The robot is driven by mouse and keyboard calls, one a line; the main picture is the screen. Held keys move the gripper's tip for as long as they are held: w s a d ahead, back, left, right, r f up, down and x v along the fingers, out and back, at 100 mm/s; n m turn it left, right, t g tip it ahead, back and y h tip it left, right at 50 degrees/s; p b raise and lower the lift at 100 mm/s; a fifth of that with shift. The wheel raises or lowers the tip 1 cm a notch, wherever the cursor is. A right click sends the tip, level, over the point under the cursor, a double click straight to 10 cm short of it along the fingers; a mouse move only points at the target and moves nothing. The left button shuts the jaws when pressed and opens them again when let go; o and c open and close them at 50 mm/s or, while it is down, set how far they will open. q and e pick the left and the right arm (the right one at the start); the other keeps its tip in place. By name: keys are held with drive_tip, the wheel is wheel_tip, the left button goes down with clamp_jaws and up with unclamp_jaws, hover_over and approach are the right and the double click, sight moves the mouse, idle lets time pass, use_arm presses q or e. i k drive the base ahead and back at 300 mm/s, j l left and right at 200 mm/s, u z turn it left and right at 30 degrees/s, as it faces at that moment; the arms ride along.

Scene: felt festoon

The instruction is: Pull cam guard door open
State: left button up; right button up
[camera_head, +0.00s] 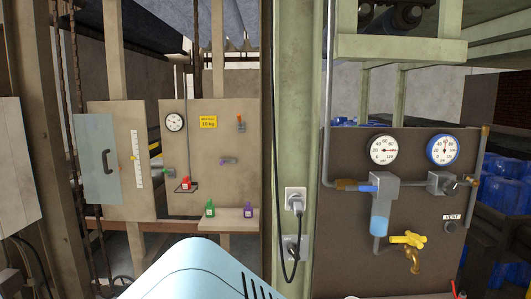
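A pale blue-grey door panel (97,185), which looks like the cam guard door, is on the beige board at the left. A dark upright bar handle (106,161) is on its right half. The door covers the left part of the board, and what is behind it is hidden. I cannot tell whether it is fully closed or slightly ajar. Nothing touches the handle. Neither of my grippers can be made out in this view.
A white scale strip (137,160) stands right of the door. A second board (181,142) holds a gauge (174,122) and a red weight (186,184). Green (210,209) and purple (248,210) bottles stand on a ledge. A green post (301,130) separates the boards from a dark panel with gauges (340,215).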

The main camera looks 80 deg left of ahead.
sight(95, 133)
drive_tip(key=u, duration=3.75)
drive_tip(key=i+l, duration=0.1)
drive_tip(key=i, duration=0.6)
drive_tip(key=i+l, duration=0.1)
drive_tip(key=i, duration=0.6)
drive_tip(key=i+l, duration=0.1)
drive_tip(key=i, duration=0.6)
drive_tip(key=i+l+u, duration=0.1)
drive_tip(key=i, duration=0.6)
